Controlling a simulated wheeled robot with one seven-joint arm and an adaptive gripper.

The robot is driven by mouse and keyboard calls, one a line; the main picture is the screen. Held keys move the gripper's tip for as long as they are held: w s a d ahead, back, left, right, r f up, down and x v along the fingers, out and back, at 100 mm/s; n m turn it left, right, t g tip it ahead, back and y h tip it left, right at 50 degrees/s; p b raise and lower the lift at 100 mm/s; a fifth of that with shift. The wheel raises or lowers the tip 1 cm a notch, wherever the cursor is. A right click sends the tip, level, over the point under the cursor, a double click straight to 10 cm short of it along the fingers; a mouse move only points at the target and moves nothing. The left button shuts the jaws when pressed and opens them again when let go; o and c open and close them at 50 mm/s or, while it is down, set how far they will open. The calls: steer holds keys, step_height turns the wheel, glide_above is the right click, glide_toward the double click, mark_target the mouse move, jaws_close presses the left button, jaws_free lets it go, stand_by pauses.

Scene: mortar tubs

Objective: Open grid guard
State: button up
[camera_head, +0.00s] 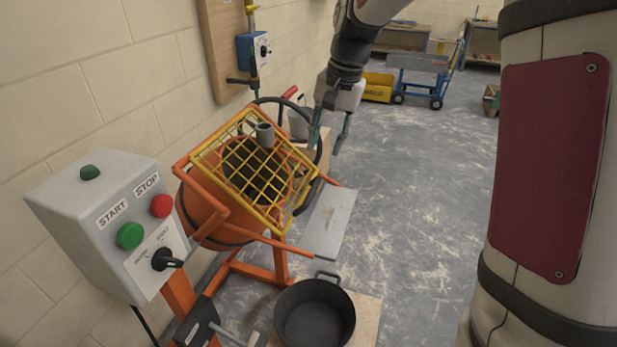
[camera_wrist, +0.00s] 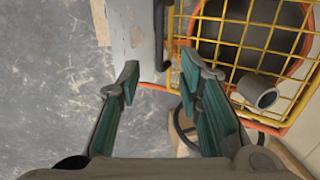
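The yellow grid guard (camera_head: 232,160) lies closed over the mouth of the orange mixer drum (camera_head: 215,215). A grey pipe piece (camera_head: 265,135) sits on the grid near its far edge. In the wrist view, the grid (camera_wrist: 262,52) fills the upper right, with the pipe piece (camera_wrist: 258,92) on it. A dark handle bar (camera_head: 305,196) runs along the grid's right side. My gripper (camera_head: 328,140) is beyond and right of the grid. In the wrist view my gripper (camera_wrist: 160,78) is open and empty, its right finger close to the grid's edge; whether they touch is unclear.
A grey control box (camera_head: 110,225) with START and STOP buttons stands at the left. A grey metal chute (camera_head: 328,222) is right of the mixer, and a black bucket (camera_head: 314,315) stands in front. A blue cart (camera_head: 425,75) is far back. Floor to the right is clear.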

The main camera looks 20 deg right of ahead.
mark_target(313, 190)
steer(key=f, duration=0.4)
steer(key=w+a+f, duration=0.1)
steer(key=f, duration=0.3)
steer(key=a+f, duration=0.1)
steer(key=f, duration=0.4)
steer(key=shift+w+a, duration=0.1)
steer(key=shift+w, duration=0.1)
jaws_close()
